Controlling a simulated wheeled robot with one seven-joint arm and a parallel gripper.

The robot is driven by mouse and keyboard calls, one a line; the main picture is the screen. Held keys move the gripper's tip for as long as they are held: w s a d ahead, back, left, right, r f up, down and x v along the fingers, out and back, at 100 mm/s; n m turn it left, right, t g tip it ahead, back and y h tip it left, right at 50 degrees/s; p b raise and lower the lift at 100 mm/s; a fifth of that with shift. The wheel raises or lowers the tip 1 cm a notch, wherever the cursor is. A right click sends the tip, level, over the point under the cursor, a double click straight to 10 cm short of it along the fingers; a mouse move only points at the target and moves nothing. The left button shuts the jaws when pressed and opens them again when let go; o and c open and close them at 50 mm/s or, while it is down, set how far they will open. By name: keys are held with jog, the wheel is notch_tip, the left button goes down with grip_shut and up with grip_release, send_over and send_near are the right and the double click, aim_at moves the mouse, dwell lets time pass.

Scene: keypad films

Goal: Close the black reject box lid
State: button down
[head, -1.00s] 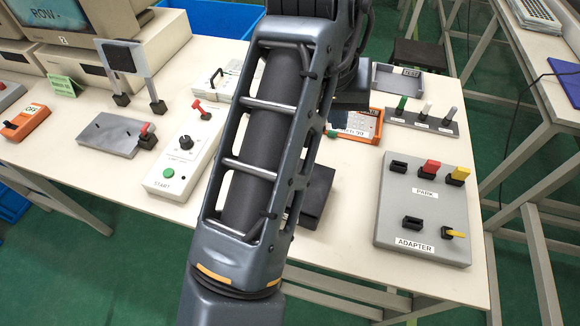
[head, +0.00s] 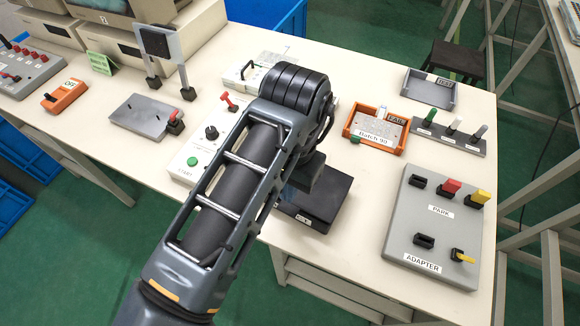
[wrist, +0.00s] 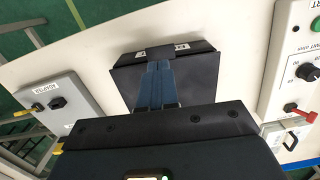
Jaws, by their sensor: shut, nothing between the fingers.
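The black reject box (head: 338,206) sits on the table, partly hidden behind my arm in the head view. Its dark top lies about flat over it; I cannot tell whether the lid is fully down. In the wrist view the black box (wrist: 196,74) shows a pale label along its far edge and a small black tab at the middle of that edge. My gripper (wrist: 160,64) has its blue fingers together, empty, over the box top with the tips at the tab. I cannot tell whether they touch it.
A grey PARK/ADAPTER panel (head: 437,228) stands right of the box. A white START panel (head: 192,161) is to the left. An orange tray (head: 376,130) labelled FAIL lies behind, beside a rack of switches (head: 450,133). Bare table lies between box and grey panel.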

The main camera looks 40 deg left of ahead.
aim_at(287, 210)
jog(key=shift+s+f, duration=0.15)
jog(key=shift+f, duration=1.05)
jog(key=shift+s+f, duration=0.1)
jog(key=shift+f, duration=1.05)
jog(key=shift+s+d+f+t, duration=0.15)
jog(key=shift+f+t, duration=0.35)
jog(key=shift+f, duration=0.25)
jog(key=shift+r, duration=0.15)
jog(key=shift+r, duration=0.1)
